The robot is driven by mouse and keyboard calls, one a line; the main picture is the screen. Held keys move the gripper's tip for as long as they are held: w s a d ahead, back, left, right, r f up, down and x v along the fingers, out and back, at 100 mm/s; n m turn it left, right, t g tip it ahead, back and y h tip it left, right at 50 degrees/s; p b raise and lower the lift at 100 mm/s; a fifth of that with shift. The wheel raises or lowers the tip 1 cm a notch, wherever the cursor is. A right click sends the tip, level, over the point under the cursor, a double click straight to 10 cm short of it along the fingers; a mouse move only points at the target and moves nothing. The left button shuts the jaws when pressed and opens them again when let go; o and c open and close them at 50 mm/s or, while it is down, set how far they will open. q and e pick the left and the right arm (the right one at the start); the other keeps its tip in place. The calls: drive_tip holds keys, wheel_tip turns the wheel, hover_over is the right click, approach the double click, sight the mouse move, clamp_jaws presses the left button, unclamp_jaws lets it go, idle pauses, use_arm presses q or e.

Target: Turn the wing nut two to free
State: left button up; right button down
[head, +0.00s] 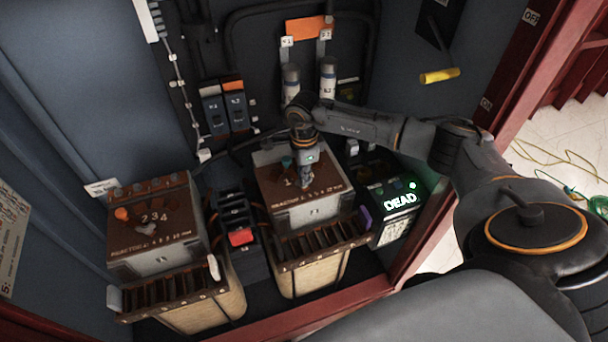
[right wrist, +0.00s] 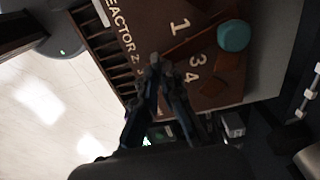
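The Reactor 2 box (head: 312,213) has a brown top with numbered positions; it also fills the upper part of the right wrist view (right wrist: 205,80). There I read 1, 3 and 4; I see no 2. A teal knob-like piece (right wrist: 233,36) sits between 1 and 3, at the end of a brown bar; it also shows in the head view (head: 287,161). I cannot make out a wing nut's wings. My right gripper (head: 305,182) points down over this top.
The Reactor 1 box (head: 150,262) stands left, with an orange knob (head: 121,213). A switch block with a red part (head: 241,237) stands between the boxes. A lit "DEAD" unit (head: 399,202) is close on the right. Cylinders (head: 328,79) rise behind.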

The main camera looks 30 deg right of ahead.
drive_tip(key=shift+f, duration=0.1)
drive_tip(key=shift+f+n+b, duration=0.15)
drive_tip(key=shift+n+b, duration=0.55)
drive_tip(key=shift+b, duration=0.3)
drive_tip(key=n+b, duration=0.9)
drive_tip(key=shift+n, duration=0.3)
drive_tip(key=shift+n+b, duration=1.5)
drive_tip(key=shift+n, duration=0.8)
drive_tip(key=shift+r, duration=0.2)
drive_tip(key=c, duration=1.5)
unclamp_jaws()
